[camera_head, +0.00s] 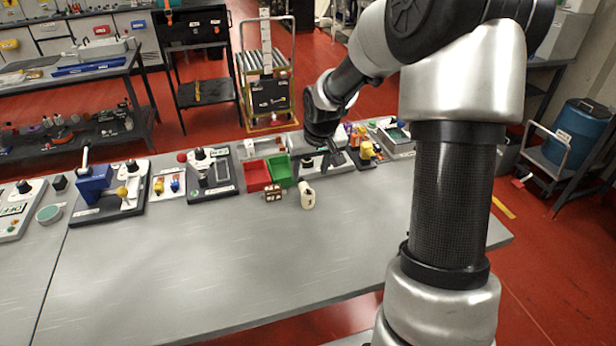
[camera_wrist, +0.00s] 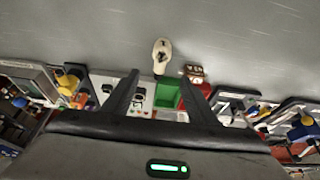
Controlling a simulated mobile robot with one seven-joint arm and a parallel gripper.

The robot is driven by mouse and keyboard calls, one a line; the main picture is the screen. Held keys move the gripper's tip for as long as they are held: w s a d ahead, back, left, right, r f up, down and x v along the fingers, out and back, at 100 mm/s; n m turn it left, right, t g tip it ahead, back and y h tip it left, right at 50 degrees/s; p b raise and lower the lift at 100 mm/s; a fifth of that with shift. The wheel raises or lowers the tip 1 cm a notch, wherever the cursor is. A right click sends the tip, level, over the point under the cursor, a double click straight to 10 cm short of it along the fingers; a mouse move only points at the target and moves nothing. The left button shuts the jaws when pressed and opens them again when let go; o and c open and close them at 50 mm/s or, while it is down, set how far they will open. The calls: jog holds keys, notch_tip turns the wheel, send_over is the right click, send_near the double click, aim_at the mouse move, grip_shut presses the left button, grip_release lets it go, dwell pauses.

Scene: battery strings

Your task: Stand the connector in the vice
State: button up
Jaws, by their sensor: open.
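A cream, rounded piece with a dark socket-like face (camera_head: 307,197), which looks like the connector, lies on the bench in front of the green bin. It also shows in the wrist view (camera_wrist: 161,50), beyond my fingertips. A blue block with a grey lever on a dark base (camera_head: 93,184), which looks like the vice, stands at the left of the bench. My gripper (camera_head: 326,163) is over the back of the bench, behind the cream piece. In the wrist view my gripper (camera_wrist: 159,80) is open, with nothing between its fingers.
A red bin (camera_head: 256,175) and a green bin (camera_head: 281,169) stand side by side, with a small brown piece (camera_head: 273,193) in front. Several fixtures line the back of the bench (camera_head: 220,260). Its front is clear.

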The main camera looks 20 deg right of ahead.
aim_at(308, 192)
notch_tip(308, 192, up, 8)
jog(key=w+n+g+p, duration=0.2)
jog(key=n+g, duration=0.1)
jog(key=g, duration=0.1)
notch_tip(308, 192, down, 16)
jog(key=shift+s+f+p, duration=0.1)
jog(key=shift+f+p, duration=0.15)
jog(key=shift+p, duration=0.35)
grip_shut()
